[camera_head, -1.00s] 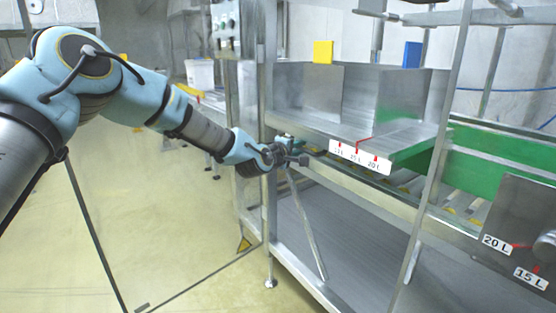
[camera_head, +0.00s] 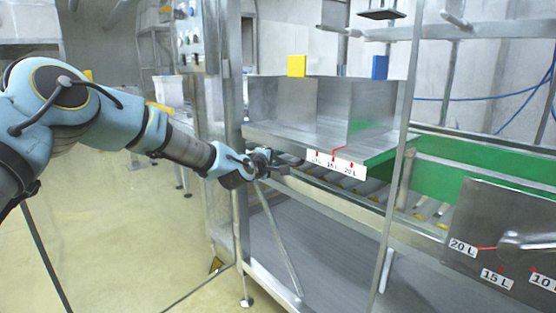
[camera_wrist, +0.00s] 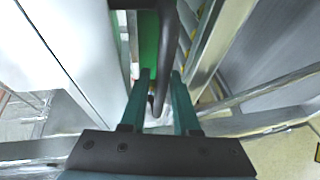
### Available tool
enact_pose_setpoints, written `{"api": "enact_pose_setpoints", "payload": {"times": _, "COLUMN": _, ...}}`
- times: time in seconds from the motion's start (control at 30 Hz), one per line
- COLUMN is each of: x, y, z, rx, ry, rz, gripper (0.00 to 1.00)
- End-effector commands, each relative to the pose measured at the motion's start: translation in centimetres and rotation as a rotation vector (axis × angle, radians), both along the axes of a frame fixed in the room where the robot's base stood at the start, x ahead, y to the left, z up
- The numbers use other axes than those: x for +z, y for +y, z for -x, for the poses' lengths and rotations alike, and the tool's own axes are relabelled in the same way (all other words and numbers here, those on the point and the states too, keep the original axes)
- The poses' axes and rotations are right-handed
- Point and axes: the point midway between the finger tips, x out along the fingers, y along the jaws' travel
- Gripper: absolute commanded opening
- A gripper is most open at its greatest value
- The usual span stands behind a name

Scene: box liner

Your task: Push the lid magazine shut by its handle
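The lid magazine appears to be the grey metal bin (camera_head: 285,137) with upright dividers and a white label strip on its front edge. My gripper (camera_head: 283,160) is at its front left corner, just left of the label. In the wrist view, my gripper (camera_wrist: 162,88) has two teal fingers standing apart. A dark curved bar (camera_wrist: 168,45), likely the handle, runs between the fingers with gaps beside it. Whether a finger touches the bar cannot be told. The handle is too small to make out clearly in the head view.
A steel frame post (camera_head: 393,190) stands right of the bin. A green rail (camera_head: 460,162) and rollers lie behind it. A plate with volume labels (camera_head: 500,235) is at the right. A control box (camera_head: 195,38) is at the left. The yellowish floor (camera_head: 120,230) is open at left.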

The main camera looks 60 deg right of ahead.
Motion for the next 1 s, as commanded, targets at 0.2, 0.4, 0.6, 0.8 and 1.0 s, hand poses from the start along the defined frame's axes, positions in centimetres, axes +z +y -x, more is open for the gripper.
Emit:
{"api": "enact_pose_setpoints", "payload": {"times": 0.2, "x": 0.1, "y": 0.4, "z": -0.1, "rx": 0.001, "ry": 0.0, "rz": 0.0, "gripper": 0.3}}
{"api": "enact_pose_setpoints", "payload": {"times": 0.4, "x": 0.5, "y": 3.1, "z": -0.1, "rx": 0.002, "ry": -0.001, "rz": -0.001, "gripper": 0.3}}
{"api": "enact_pose_setpoints", "payload": {"times": 0.6, "x": 1.2, "y": 6.9, "z": 0.0, "rx": 0.002, "ry": -0.001, "rz": -0.001, "gripper": 0.3}}
{"api": "enact_pose_setpoints", "payload": {"times": 0.8, "x": 1.7, "y": 9.7, "z": 0.2, "rx": 0.001, "ry": 0.0, "rz": -0.001, "gripper": 0.3}}
{"api": "enact_pose_setpoints", "payload": {"times": 1.0, "x": 1.9, "y": 10.6, "z": 0.3, "rx": 0.0, "ry": 0.0, "rz": 0.0, "gripper": 0.3}}
